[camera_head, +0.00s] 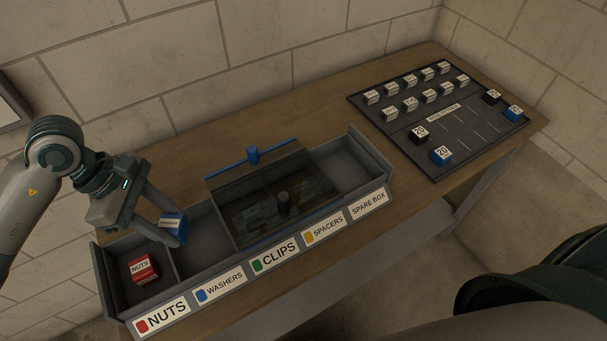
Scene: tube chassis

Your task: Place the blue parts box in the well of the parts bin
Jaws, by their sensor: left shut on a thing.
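My left gripper (165,213) is shut on the blue parts box (175,232), which has a white label on top. It holds the box at the left of the grey parts bin (377,150), around the divider between the NUTS and WASHERS wells; its exact height is hard to tell. The washers well (208,250), behind the WASHERS label with a blue mark, looks empty. A red nuts box (143,270) sits in the leftmost well. My right gripper is not in view.
The spare box well at the right looks empty. A dark tray (437,118) with several small blocks lies at the table's right.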

